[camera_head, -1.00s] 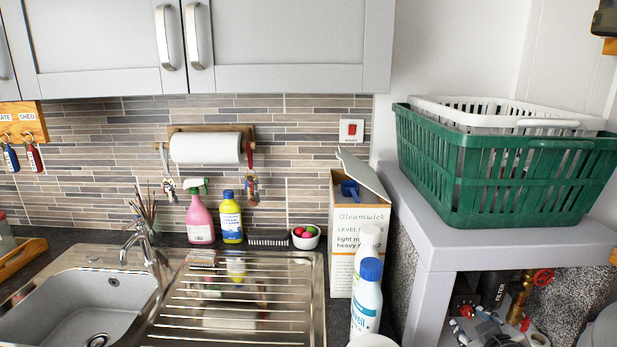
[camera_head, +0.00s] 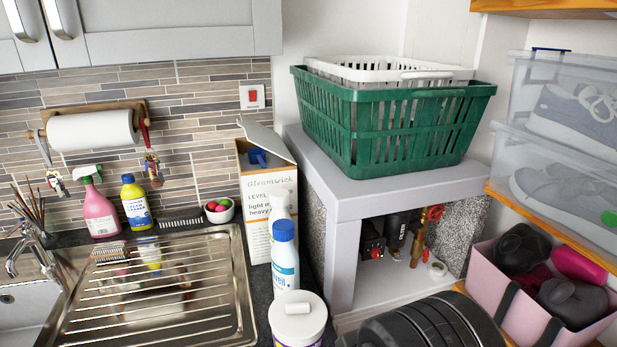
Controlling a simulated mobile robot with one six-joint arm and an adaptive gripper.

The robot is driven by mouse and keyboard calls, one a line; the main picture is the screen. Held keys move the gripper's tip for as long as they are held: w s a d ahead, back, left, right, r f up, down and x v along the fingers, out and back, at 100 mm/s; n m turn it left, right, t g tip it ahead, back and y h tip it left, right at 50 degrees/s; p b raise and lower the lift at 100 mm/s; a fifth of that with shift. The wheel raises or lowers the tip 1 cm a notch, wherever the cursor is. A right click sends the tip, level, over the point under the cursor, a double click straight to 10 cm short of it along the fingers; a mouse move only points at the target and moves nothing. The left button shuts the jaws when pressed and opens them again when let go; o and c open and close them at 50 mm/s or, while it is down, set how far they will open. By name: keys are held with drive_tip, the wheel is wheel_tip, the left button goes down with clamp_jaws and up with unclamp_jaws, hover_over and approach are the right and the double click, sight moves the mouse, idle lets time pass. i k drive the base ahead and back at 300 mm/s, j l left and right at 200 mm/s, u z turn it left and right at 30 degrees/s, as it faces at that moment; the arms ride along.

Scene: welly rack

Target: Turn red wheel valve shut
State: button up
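The red wheel valve (camera_head: 436,212) is small in the picture, on a brass pipe (camera_head: 418,243) inside the open grey cabinet (camera_head: 344,250) right of centre. The wheel faces partly toward me, and I cannot tell how far it is turned. A black cylinder (camera_head: 396,230) stands just left of the pipe, and a dark unit with red parts (camera_head: 373,247) is further left. My gripper is not in view.
A green basket (camera_head: 400,130) sits on the cabinet. A white-lidded tub (camera_head: 298,318), a white bottle (camera_head: 285,262) and a carton (camera_head: 266,205) stand to its left. A black ribbed thing (camera_head: 430,325) lies in front. A pink bin (camera_head: 540,315) is at right.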

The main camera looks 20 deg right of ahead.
sight(433, 210)
drive_tip(key=z, duration=1.3)
